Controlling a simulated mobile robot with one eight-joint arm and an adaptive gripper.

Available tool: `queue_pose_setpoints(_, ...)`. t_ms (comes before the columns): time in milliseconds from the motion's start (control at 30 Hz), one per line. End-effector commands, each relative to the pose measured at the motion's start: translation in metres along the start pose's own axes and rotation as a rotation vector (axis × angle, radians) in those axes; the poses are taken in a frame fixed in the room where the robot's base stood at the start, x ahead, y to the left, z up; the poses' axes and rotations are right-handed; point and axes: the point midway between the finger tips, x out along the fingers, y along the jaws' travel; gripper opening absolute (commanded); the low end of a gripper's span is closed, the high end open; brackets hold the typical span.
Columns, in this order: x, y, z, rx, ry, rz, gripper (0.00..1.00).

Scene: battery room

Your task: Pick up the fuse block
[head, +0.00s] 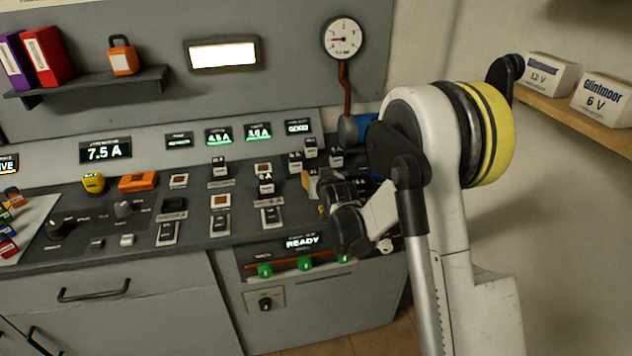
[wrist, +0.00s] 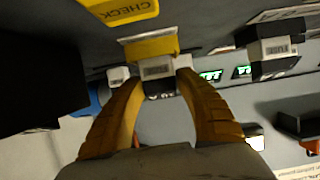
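My gripper (wrist: 161,70) has two yellow fingers, set apart on either side of a small block with a yellow band and a white, barcoded face (wrist: 157,69). This block may be the fuse block; no readable name shows on it. I cannot tell whether the fingertips touch it or only flank it. In the head view, my gripper (head: 322,188) is low over the right part of the grey console, and my arm hides what lies between its fingers.
Several black-and-white blocks, one of them here (head: 266,183), stand on the console (head: 200,240). An orange box (head: 138,182) lies to the left. A yellow CHECK tag (wrist: 120,10) and a dark block (wrist: 272,48) are near my fingers. A gauge (head: 342,38) hangs behind.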

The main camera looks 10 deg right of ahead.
Motion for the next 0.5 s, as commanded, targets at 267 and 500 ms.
queue_pose_setpoints(267,-0.0002,0.0000,0.0001,0.000,0.000,0.000,0.01)
queue_pose_setpoints(500,-0.0007,0.0000,-0.0009,0.000,0.000,0.000,0.00)
